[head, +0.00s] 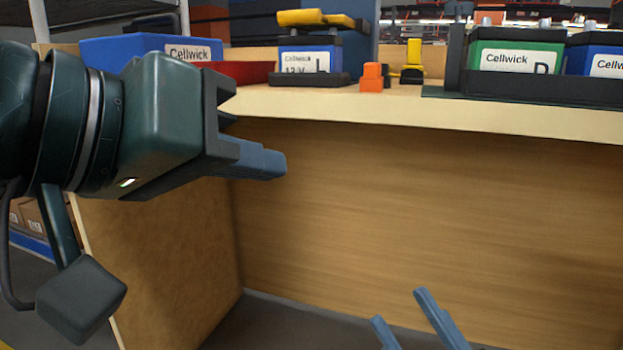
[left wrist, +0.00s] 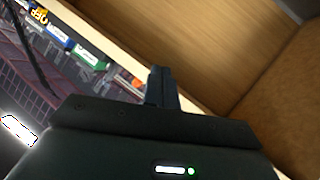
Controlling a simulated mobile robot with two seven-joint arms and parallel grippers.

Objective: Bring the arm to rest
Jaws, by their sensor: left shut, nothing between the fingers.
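My left arm comes in from the left in the head view. Its gripper (head: 268,163) is shut and empty, in front of the wooden bench and below the level of its top. In the left wrist view the left gripper's fingers (left wrist: 161,85) are together, with nothing between them. My right gripper (head: 403,318) shows only as two blue-grey fingers at the bottom edge of the head view. They are apart, with nothing visible between them.
The pale bench top edge (head: 430,112) runs across the head view. On it stand a blue Cellwick box (head: 130,48), a 12 V battery (head: 310,60), an orange block (head: 372,80) and a green Cellwick battery (head: 515,57). Below the edge is open space before the wooden panel (head: 400,200).

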